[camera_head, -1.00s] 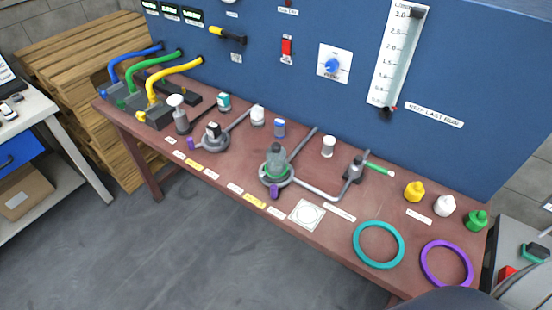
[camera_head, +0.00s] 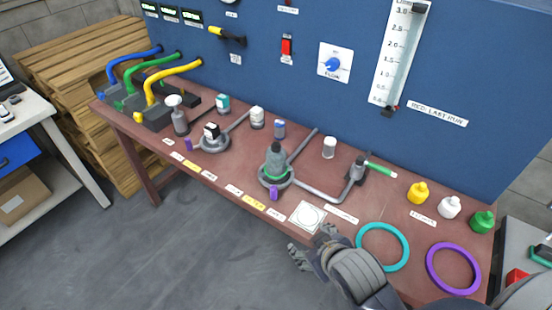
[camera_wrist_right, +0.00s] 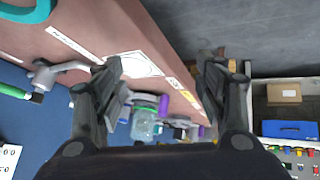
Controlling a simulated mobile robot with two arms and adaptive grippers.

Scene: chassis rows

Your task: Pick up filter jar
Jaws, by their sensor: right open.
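The clear jar with a grey top and green band, which looks like the filter jar (camera_head: 274,160), stands upright in a grey ring holder (camera_head: 291,183) on the brown bench. A purple knob (camera_head: 273,193) is at the holder's front. The jar (camera_wrist_right: 146,124) also shows in the right wrist view, beyond the gap between the fingers. My right gripper (camera_head: 312,244) is open and empty at the bench's front edge, nearer and to the right of the jar, apart from it. Its spread fingers (camera_wrist_right: 162,75) also show in the right wrist view. My left gripper is out of view.
A white square pad (camera_head: 307,217) lies between jar and gripper. Teal (camera_head: 383,247) and purple (camera_head: 453,268) rings lie at right. A grey pipe (camera_head: 322,195) runs right from the holder. Another ring holder (camera_head: 214,142) is at left. The blue panel (camera_head: 290,80) stands behind.

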